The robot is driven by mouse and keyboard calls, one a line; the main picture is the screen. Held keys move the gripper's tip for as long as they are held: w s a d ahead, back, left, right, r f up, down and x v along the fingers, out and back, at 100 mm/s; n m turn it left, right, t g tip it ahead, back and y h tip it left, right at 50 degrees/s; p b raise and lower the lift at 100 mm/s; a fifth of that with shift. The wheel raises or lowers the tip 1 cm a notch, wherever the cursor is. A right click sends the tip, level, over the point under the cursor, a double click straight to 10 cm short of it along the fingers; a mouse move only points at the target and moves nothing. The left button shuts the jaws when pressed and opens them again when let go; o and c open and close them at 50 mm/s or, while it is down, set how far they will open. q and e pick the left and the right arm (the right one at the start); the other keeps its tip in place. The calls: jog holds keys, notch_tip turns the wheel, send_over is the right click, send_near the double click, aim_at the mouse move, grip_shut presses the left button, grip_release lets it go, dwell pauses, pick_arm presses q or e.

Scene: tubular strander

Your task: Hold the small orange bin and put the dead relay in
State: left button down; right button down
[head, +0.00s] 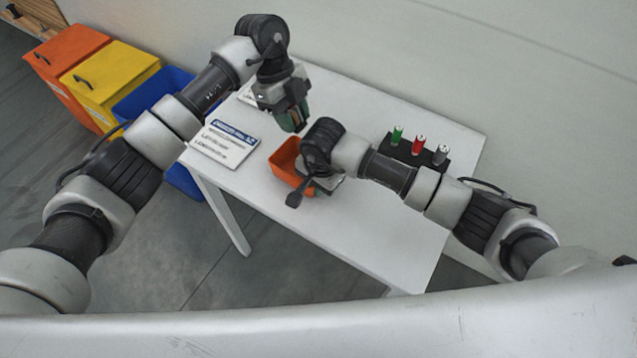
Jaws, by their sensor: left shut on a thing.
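The small orange bin (284,163) stands on the white table, partly hidden by my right wrist. My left gripper (291,112) is above and behind the bin, pointing down. It is shut on a small dark green block, which looks like the relay (294,121). The relay is held above table height, apart from the bin. My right gripper (322,187) is at the bin's right side. Its wrist covers its fingers, so I cannot tell whether they grip the bin's wall.
A printed sheet (224,145) lies on the white table (345,228) at left. A black block (415,152) with green, red and grey pieces stands at the back right. Orange (66,58), yellow (108,82) and blue (150,95) floor bins stand left of the table.

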pick_arm(q)
jog(key=shift+f, duration=0.1)
jog(key=shift+f, duration=5.6)
jog(key=c, duration=0.7)
grip_release()
jog(key=shift+r, duration=0.1)
jog(key=v, duration=1.2)
